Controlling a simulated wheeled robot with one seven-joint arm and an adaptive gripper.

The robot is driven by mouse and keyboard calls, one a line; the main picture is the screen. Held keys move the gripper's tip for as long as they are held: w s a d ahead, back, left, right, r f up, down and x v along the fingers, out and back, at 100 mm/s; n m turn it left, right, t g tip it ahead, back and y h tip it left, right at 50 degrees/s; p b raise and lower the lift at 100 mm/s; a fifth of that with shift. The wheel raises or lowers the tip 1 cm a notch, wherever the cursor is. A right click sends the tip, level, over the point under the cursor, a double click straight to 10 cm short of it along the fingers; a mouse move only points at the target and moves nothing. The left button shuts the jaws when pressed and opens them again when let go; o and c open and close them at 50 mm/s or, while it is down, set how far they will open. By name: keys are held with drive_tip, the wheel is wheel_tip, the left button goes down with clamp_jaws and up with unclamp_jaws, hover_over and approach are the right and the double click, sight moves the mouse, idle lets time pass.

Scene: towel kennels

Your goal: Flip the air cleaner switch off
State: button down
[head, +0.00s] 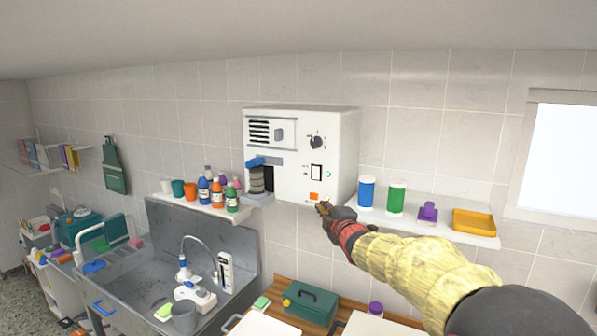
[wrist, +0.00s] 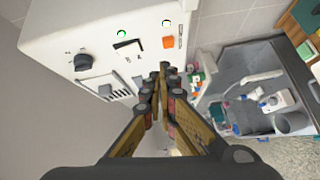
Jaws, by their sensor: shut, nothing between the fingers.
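The air cleaner seems to be the white wall box (head: 292,187); it fills the upper left of the wrist view (wrist: 60,35). Its front has a dark knob (head: 316,142), a black-framed white rectangular piece (head: 316,172) and, low down, a small orange piece (head: 314,196). The knob (wrist: 83,61), framed piece (wrist: 128,48) and orange piece (wrist: 168,42) also show in the wrist view. Which piece is the switch, and its position, I cannot tell for sure. My gripper (head: 322,207) is shut and empty, its tips (wrist: 164,72) just below the orange piece; contact is unclear.
A shelf (head: 480,239) on the right holds a blue canister (head: 366,192), a green canister (head: 396,199), a purple item (head: 428,211) and a yellow tray (head: 474,221). Several bottles stand on the left shelf (head: 190,205). Below are a metal sink (head: 150,240) and a green toolbox (head: 310,302).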

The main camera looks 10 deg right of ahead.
drive_tip(key=r+n, duration=0.1)
drive_tip(key=a+r+n+t+y, duration=0.1)
drive_tip(key=r, duration=0.1)
drive_tip(key=a+r+n, duration=0.1)
drive_tip(key=r, duration=0.1)
drive_tip(key=shift+s+r+n+t+y, duration=0.15)
drive_tip(key=shift+s+n+t+y, duration=0.15)
drive_tip(key=shift+n+t, duration=0.1)
drive_tip(key=shift+d, duration=0.1)
drive_tip(key=p, duration=0.5)
approach(314, 173)
drive_tip(key=w+a+r, duration=0.2)
drive_tip(key=w+a, duration=0.1)
drive_tip(key=w, duration=0.1)
drive_tip(key=shift+w+r, duration=0.2)
drive_tip(key=shift+w, duration=0.25)
drive_tip(key=shift+w+d, duration=0.15)
drive_tip(key=shift+w, duration=0.15)
